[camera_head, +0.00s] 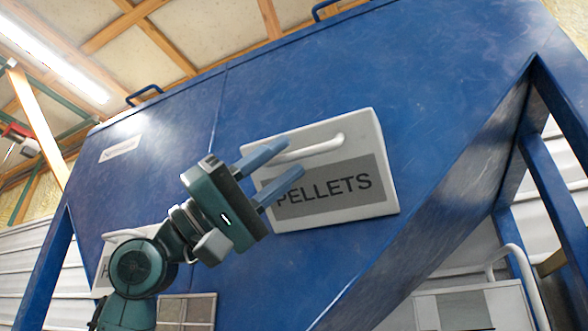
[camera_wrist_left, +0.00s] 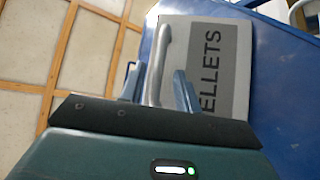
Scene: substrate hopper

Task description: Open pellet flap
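The pellet flap (camera_head: 376,150) is a pale panel with a grey PELLETS label, set on the sloping blue hopper (camera_head: 440,75). Its light handle (camera_head: 322,146) runs along the upper part of the flap. The flap looks closed. My left gripper (camera_head: 294,160) is open in front of the flap's left part, its two blue fingers apart and pointing at the handle. In the left wrist view the flap (camera_wrist_left: 240,90) and handle (camera_wrist_left: 158,62) show, and the handle lies between the fingers (camera_wrist_left: 158,88). I cannot tell whether they touch it. My right gripper is not in view.
Another pale labelled flap (camera_head: 104,282) sits lower left, partly behind my left arm. A small white label (camera_head: 121,149) is at the hopper's upper left. Blue legs (camera_head: 552,180) stand at the right, near a pale cabinet (camera_head: 500,305) with a curved rail.

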